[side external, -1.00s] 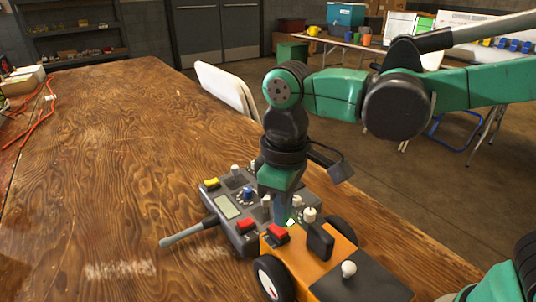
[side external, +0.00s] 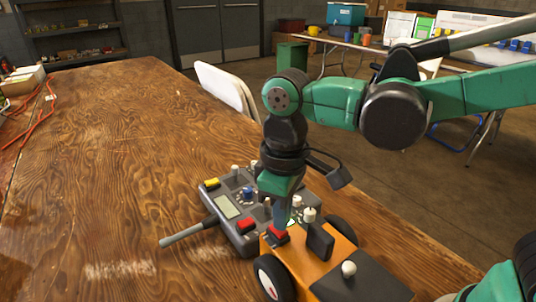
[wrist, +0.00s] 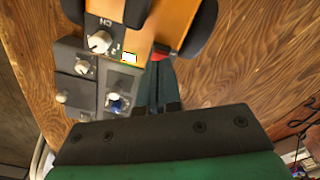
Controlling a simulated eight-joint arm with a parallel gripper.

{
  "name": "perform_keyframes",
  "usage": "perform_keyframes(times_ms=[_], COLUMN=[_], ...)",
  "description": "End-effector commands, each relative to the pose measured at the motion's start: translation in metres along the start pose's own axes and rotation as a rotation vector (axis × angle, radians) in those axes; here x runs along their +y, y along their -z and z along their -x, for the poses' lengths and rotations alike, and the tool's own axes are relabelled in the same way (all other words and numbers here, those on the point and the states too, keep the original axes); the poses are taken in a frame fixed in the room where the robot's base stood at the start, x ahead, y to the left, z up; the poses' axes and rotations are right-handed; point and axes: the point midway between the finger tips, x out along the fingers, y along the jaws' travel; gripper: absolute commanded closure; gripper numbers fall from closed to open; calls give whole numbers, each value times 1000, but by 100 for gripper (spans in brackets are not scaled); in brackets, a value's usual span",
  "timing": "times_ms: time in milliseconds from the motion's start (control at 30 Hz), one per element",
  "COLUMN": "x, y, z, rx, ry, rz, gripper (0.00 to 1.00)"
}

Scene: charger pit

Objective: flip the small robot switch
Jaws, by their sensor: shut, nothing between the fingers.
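The small robot is an orange vehicle (side external: 335,258) with dark wheels and a black rear deck, standing at the table's front right. It also shows at the top of the wrist view (wrist: 172,20). Its red switch (side external: 277,234) is on the top edge nearest the control box; a sliver of it shows in the wrist view (wrist: 163,48), partly hidden by my fingers. A small green-edged white light (wrist: 128,57) is beside it. My gripper (side external: 282,224) is shut and empty, pointing down with its tips right at the switch. I cannot tell whether they touch it.
A grey control box (side external: 226,206) with a screen, knobs, and red and yellow switches stands right against the robot. A grey handle (side external: 188,234) sticks out from it. A white knob (side external: 309,215) and black upright block (side external: 320,240) are close to my gripper.

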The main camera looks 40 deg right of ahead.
Motion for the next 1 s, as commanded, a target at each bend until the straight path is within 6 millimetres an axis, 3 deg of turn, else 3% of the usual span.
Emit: perform_keyframes(times_ms=[1000], x=[0], y=[0], z=[-14], rx=[0], ry=[0], rz=[0], gripper=[100])
